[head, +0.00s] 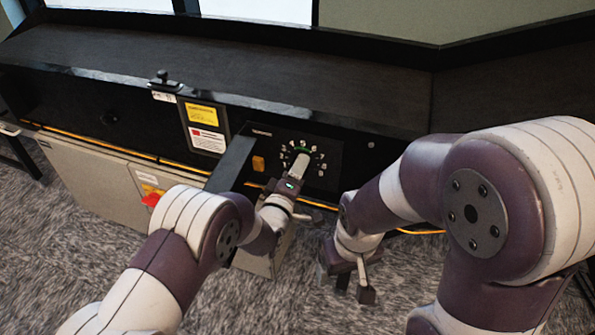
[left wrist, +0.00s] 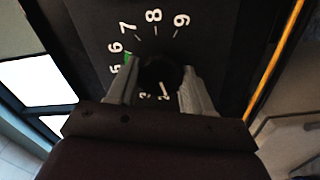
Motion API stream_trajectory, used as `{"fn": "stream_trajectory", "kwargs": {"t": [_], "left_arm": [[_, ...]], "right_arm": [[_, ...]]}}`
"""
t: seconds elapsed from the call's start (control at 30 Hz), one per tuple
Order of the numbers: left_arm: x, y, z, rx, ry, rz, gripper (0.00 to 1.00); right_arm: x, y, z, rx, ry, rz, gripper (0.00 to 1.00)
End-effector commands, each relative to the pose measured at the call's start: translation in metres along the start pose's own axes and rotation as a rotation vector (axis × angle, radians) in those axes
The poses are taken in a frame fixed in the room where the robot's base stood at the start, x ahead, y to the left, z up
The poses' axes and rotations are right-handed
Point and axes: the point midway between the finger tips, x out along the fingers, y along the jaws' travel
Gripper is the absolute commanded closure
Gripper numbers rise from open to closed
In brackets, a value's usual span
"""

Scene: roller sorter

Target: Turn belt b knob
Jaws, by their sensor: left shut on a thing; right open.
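The dial plate (head: 323,158) is on the dark front panel, with white numbers and a green arc around its centre. My left gripper (head: 300,164) is at the middle of this dial and hides the knob in the head view. In the left wrist view the black knob (left wrist: 158,71) sits between the two grey fingers, which are shut on it. My right gripper (head: 348,290) hangs open and empty, low in front of the panel, apart from the dial.
An orange button (head: 258,163) is left of the dial. Yellow and red labels (head: 204,126) are further left. A red switch (head: 151,199) is on the grey cabinet (head: 88,180). A yellow cable runs along the panel's lower edge. The carpet (head: 45,255) is clear.

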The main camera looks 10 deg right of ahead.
Motion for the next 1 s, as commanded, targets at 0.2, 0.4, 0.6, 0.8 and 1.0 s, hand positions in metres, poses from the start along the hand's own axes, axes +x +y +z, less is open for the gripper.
{"fn": "stream_trajectory", "kwargs": {"t": [0.2, 0.4, 0.6, 0.8, 1.0], "left_arm": [[-0.0002, -0.0006, 0.0003, 0.064, 0.000, -0.001, 0.80], [-0.0003, -0.0011, 0.0004, 0.202, -0.001, -0.002, 0.80], [-0.0003, -0.0013, 0.0004, 0.389, -0.001, -0.002, 0.80], [-0.0005, -0.0017, 0.0004, 0.579, -0.001, -0.002, 0.80], [-0.0004, -0.0018, 0.0003, 0.769, -0.002, -0.001, 0.80]], "right_arm": [[0.0008, 0.0000, 0.0001, 0.000, 0.000, 0.000, 0.17], [0.0020, 0.0000, 0.0002, 0.000, 0.000, 0.000, 0.17], [0.0032, 0.0000, 0.0004, 0.000, 0.000, 0.000, 0.17], [0.0043, 0.0000, 0.0005, 0.000, 0.000, 0.000, 0.17], [0.0052, 0.0000, 0.0006, 0.000, 0.000, 0.000, 0.17]]}}
